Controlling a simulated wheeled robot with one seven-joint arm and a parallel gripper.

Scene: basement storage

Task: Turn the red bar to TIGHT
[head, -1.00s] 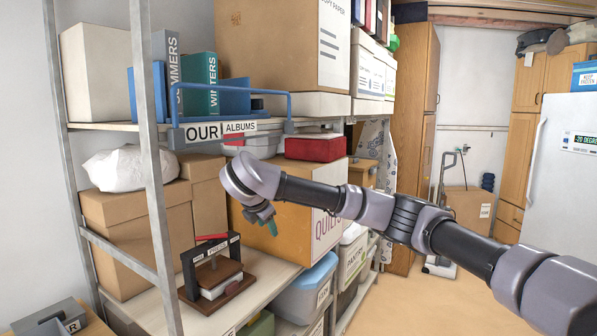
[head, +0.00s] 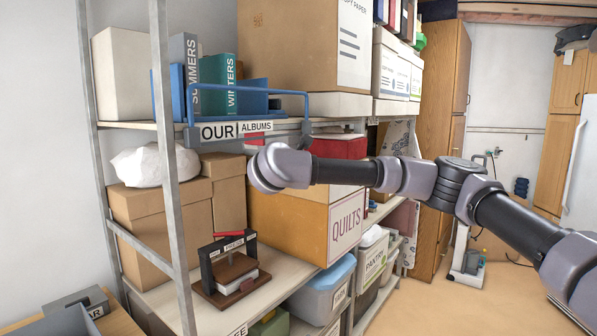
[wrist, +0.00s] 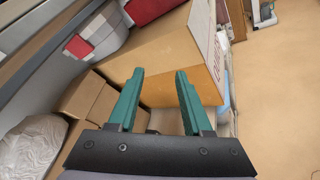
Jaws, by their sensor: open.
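The red bar (head: 228,235) sits on top of a small dark press frame (head: 207,262) with a brown base, on the lower shelf in the head view. Labels show on the frame's crosspiece, but the one at the left end is too small to read surely. The bar lies roughly along the crosspiece. My gripper (wrist: 161,85) shows in the wrist view with its two green fingers apart and nothing between them. It points over the cardboard quilts box. In the head view my wrist is above and right of the press, and the fingers are hidden.
The quilts box (head: 345,222) stands right of the press. Brown cartons (head: 150,240) and a white bag (head: 150,165) are behind it. A metal shelf post (head: 178,220) rises at its left. The upper shelf's blue rail (head: 250,92) overhangs. Open floor (head: 440,315) lies at right.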

